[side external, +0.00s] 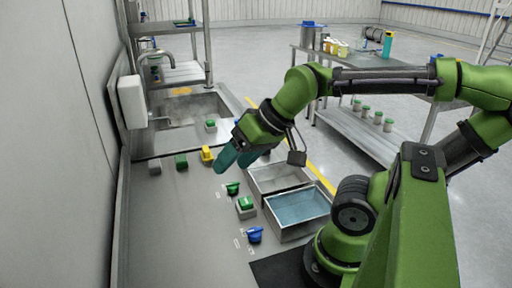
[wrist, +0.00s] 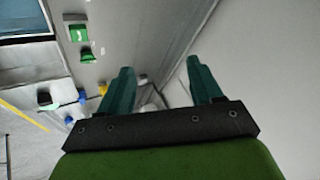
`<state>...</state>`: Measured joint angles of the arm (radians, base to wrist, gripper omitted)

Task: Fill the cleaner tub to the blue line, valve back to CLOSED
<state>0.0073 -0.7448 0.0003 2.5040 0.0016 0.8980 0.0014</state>
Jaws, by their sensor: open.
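Two metal tubs stand side by side at the counter's right edge. The nearer tub (side external: 272,222) holds blue liquid; the farther tub (side external: 252,181) shows a pale grey inside. I cannot tell which is the cleaner tub, and no blue line can be made out. A blue handle (side external: 255,235) and a green handle (side external: 232,188) sit on the counter left of the tubs, by small unreadable white labels. The green handle also shows in the wrist view (wrist: 87,56). My gripper (side external: 230,160) is open and empty, its teal fingers above the counter beyond the green handle.
A box with a green top (side external: 246,204) sits between the handles. Yellow (side external: 207,155), green (side external: 181,161) and grey (side external: 154,167) pieces stand farther back. Beyond are a sink (side external: 190,105) and a wall-mounted white box (side external: 132,102). The near left counter is clear.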

